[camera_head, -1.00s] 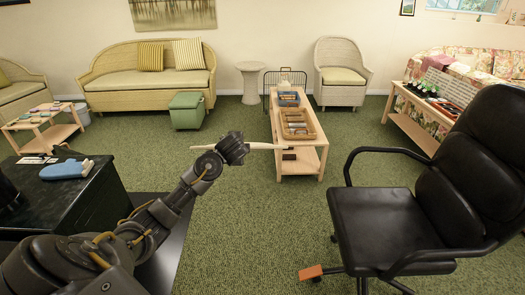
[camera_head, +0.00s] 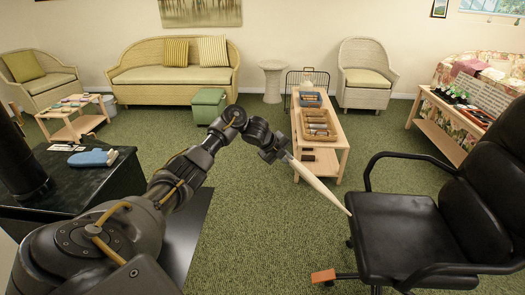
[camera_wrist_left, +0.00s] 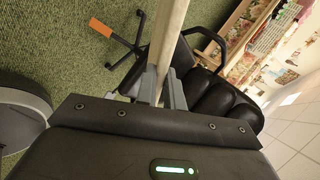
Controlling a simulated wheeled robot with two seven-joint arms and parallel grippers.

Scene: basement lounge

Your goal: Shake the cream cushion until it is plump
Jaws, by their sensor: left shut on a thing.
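My left gripper (camera_head: 281,150) is shut on the cream cushion (camera_head: 320,180), which shows edge-on as a thin, tapering cream shape. The cushion slants from the jaws down and to the right, over the floor, its far tip near the seat of the black office chair. In the left wrist view the cushion (camera_wrist_left: 168,35) runs as a narrow pale strip up from between the fingers (camera_wrist_left: 157,85). Its broad face is turned out of sight in both views. My right gripper is not in view.
The black office chair (camera_head: 400,235) stands close on the right. A low wooden table (camera_head: 328,142) with trays is beyond the gripper. A dark cabinet top (camera_head: 60,180) with a blue oven mitt (camera_head: 93,157) is at left. Green carpet lies open between.

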